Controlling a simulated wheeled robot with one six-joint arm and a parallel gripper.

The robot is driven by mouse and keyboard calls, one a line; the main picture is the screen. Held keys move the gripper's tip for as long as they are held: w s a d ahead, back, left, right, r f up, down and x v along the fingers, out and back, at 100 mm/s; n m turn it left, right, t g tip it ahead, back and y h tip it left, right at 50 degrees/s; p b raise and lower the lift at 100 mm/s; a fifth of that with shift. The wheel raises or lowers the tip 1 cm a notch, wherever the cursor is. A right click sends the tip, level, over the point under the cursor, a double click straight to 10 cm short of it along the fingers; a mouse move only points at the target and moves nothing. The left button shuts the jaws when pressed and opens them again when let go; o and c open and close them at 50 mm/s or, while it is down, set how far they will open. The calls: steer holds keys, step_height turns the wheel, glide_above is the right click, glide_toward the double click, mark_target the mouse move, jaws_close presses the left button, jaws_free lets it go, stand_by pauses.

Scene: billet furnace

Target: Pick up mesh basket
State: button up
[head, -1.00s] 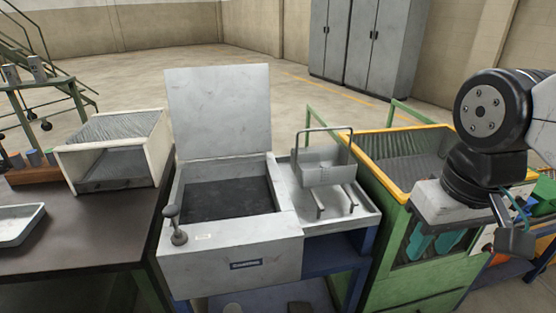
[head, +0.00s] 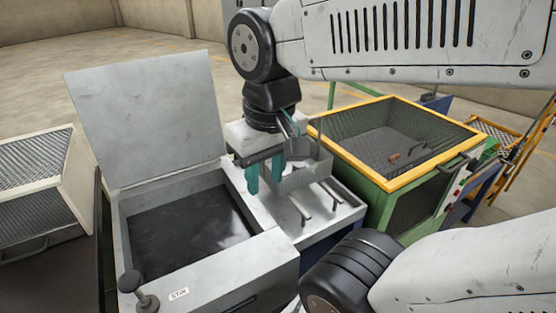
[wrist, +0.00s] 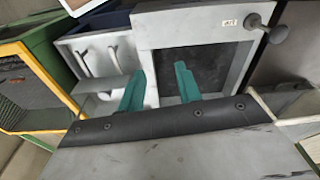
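In the wrist view my gripper (wrist: 161,82) is open above the wall between tank and tray. The basket (wrist: 100,83) there appears left of the fingers, partly cut by one finger.
The tank's dark basin (head: 190,232) is open, its raised lid (head: 145,115) standing behind. A knobbed lever (head: 132,284) rises at its front. A yellow-rimmed green bin (head: 398,150) stands right of the tray. A white mesh-topped box (head: 40,175) is at the left.

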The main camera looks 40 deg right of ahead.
steer(key=w+d+m, duration=0.5)
steer(key=d+m, duration=0.1)
steer(key=d, duration=0.2)
steer(key=w+d+m, duration=0.5)
steer(key=d+m, duration=0.2)
steer(key=d, duration=0.1)
steer(key=w+d+m+g, duration=0.1)
steer(key=w+d+m, duration=0.4)
steer(key=d, duration=0.4)
steer(key=shift+w+f+m, duration=0.1)
steer(key=shift+w+m, duration=0.1)
steer(key=shift+m, duration=0.6)
steer(key=shift+f, duration=0.35)
step_height(320, 180, down, 7)
steer(key=shift+w, duration=0.25)
steer(key=shift+r, duration=0.1)
jaws_close()
steer(key=shift+r, duration=0.1)
